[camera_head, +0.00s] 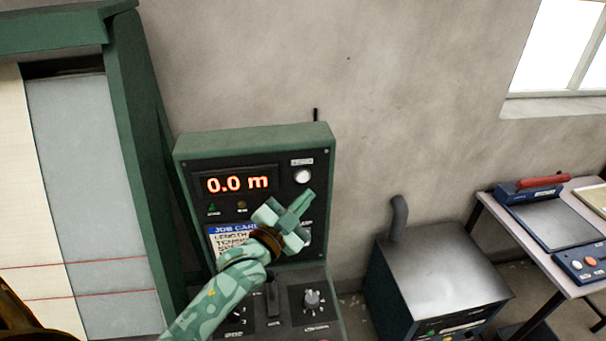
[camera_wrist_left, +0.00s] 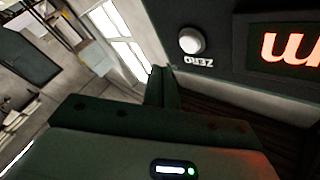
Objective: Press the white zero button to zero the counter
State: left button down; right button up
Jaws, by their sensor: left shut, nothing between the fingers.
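The white zero button (camera_head: 302,176) is a round knob at the upper right of the green control panel's face. The counter display (camera_head: 237,184) to its left shows 0.0 m in orange digits. My left gripper (camera_head: 308,197) is shut and empty, its tips just below the button in the head view. In the left wrist view, the button (camera_wrist_left: 191,41) with its upside-down ZERO label is apart from the shut fingers (camera_wrist_left: 163,76). Part of the display (camera_wrist_left: 288,46) shows there too. My right gripper is in neither view.
A job card (camera_head: 230,240) on the panel is partly hidden by my left arm. A lever (camera_head: 272,297) and a knob (camera_head: 312,299) are on the lower console. A metal-topped box (camera_head: 440,275) and a table with a blue device (camera_head: 545,215) stand to the right.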

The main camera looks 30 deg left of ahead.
pick_arm(q)
jog(key=shift+s+d, duration=0.55)
jog(key=shift+s, duration=0.25)
dwell(0.4)
